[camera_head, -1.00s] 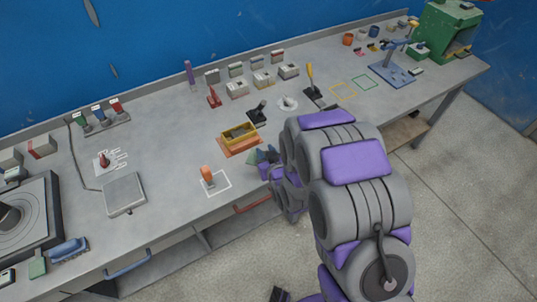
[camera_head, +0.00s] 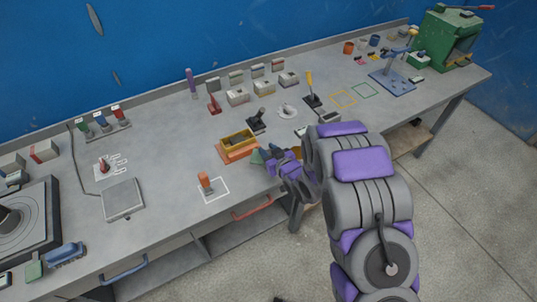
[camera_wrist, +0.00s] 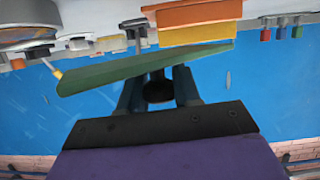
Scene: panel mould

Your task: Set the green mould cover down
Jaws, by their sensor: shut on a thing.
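My gripper (camera_head: 271,157) is shut on the green mould cover (camera_wrist: 145,68). In the wrist view the cover is a long thin green plate seen nearly edge-on across the gripper fingers (camera_wrist: 158,84). In the head view only a small part of the cover (camera_head: 257,157) shows, at the right of the mould and close to it. The yellow mould (camera_head: 236,140) is an open box on an orange base (camera_head: 240,155) near the bench's front edge. I cannot tell whether the cover touches the mould or the bench.
A yellow outline (camera_head: 343,98) and a green outline (camera_head: 364,90) on the bench (camera_head: 170,150) are empty. A black lever (camera_head: 257,122) stands behind the mould. An orange-handled piece (camera_head: 205,183) stands to the left, within a white outline. Free bench lies left of the mould.

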